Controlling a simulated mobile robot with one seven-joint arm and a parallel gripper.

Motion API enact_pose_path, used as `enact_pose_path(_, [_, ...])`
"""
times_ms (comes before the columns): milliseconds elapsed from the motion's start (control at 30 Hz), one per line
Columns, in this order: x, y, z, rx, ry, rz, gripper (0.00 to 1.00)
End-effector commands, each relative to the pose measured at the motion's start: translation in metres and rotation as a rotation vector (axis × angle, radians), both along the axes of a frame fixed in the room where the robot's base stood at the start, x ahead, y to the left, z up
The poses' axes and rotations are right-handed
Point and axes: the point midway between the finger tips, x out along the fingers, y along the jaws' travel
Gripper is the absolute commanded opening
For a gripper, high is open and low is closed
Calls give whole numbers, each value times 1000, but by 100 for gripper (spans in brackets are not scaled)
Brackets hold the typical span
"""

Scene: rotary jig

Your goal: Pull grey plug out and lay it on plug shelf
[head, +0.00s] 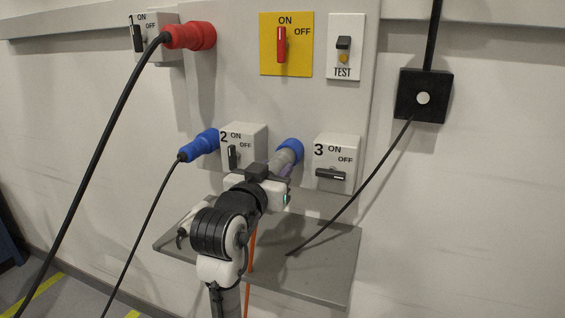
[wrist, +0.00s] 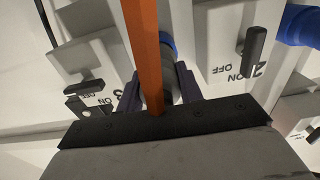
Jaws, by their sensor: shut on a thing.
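The grey plug (head: 283,160) sits at the blue socket (head: 291,147) left of switch box 3, its front end at or in the socket. In the wrist view the plug (wrist: 170,88) is between my two purple fingers, with the blue socket ring beyond. My gripper (head: 277,175) is shut on the plug; the gripper also shows in the wrist view (wrist: 160,90). An orange cable (wrist: 143,45) crosses the wrist view and hides part of the plug. The grey plug shelf (head: 325,265) is below, bare in its visible right part.
Switch box 3 (head: 337,155) has its handle horizontal; switch box 2 (head: 244,142) has its handle upright. Blue (head: 200,144) and red (head: 190,37) plugs with black cables are at the left. A thin black cable (head: 360,185) hangs from a black box (head: 423,96) across the shelf.

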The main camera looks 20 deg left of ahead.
Motion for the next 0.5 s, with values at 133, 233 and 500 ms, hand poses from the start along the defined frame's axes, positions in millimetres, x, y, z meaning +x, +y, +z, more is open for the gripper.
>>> enact_pose_path(133, [-6,1,0,0,-1,1,4])
enact_pose_path(233, [-10,1,1,0,-1,1,4])
enact_pose_path(500, [-21,1,1,0,-2,1,4])
